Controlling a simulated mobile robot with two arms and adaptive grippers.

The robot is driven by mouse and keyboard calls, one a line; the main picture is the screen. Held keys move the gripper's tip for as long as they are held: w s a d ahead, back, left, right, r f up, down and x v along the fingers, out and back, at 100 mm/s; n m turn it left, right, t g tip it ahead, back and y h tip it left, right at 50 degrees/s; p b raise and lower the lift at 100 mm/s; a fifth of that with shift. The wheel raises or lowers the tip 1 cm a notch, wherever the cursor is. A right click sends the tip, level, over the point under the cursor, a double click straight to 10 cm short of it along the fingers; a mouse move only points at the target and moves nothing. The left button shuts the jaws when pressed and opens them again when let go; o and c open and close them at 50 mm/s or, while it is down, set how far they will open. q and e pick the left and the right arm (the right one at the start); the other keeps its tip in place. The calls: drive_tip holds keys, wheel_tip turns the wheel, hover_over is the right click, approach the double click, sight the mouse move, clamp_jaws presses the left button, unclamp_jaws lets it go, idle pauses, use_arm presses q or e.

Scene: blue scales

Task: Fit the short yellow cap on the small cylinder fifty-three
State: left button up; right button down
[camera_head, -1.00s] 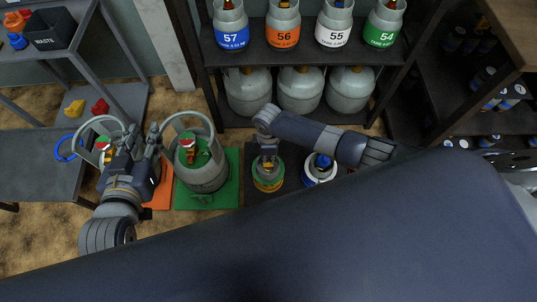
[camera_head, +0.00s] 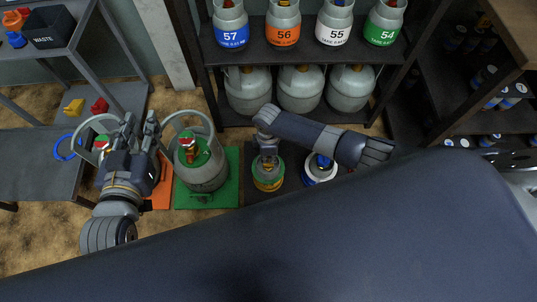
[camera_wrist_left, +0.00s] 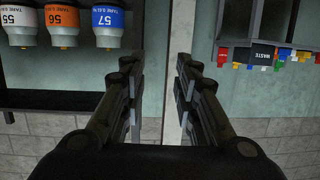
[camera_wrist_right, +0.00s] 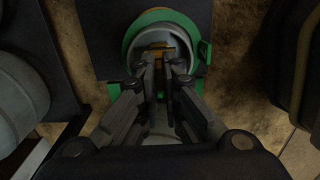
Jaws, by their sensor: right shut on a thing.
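A small grey cylinder (camera_head: 268,184) with a green and yellow band stands on a dark scale in the head view. Its number is not readable. My right gripper (camera_head: 266,150) points down over its top. In the right wrist view my right gripper (camera_wrist_right: 168,66) is shut on a small yellow-orange piece, apparently the short yellow cap (camera_wrist_right: 182,46), inside the cylinder's collar. The fingers hide most of it, so I cannot tell whether it sits on the valve.
A large grey cylinder (camera_head: 203,170) stands on a green scale (camera_head: 232,178) close to my left gripper. Another small cylinder (camera_head: 319,174) with a blue top stands to the right. Shelves with numbered cylinders are behind. A grey bench (camera_head: 35,170) is at left.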

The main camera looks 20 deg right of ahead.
use_arm(q)
drive_tip(key=shift+w+d+r+t+h+b, duration=0.2)
drive_tip(key=shift+r+t, duration=0.2)
drive_tip(key=shift+r, duration=0.3)
drive_tip(key=shift+w+d+r+t+h+b, duration=0.1)
drive_tip(key=shift+w+d+r+t, duration=0.1)
drive_tip(key=shift+r+t, duration=0.35)
use_arm(e)
drive_tip(key=shift+f, duration=0.45)
use_arm(q)
drive_tip(key=shift+r, duration=0.25)
use_arm(e)
drive_tip(key=shift+f, duration=0.2)
drive_tip(key=c, duration=1.7)
unclamp_jaws()
use_arm(q)
drive_tip(key=shift+w+r+t, duration=0.2)
drive_tip(key=shift+r+t, duration=0.05)
drive_tip(key=shift+r, duration=0.45)
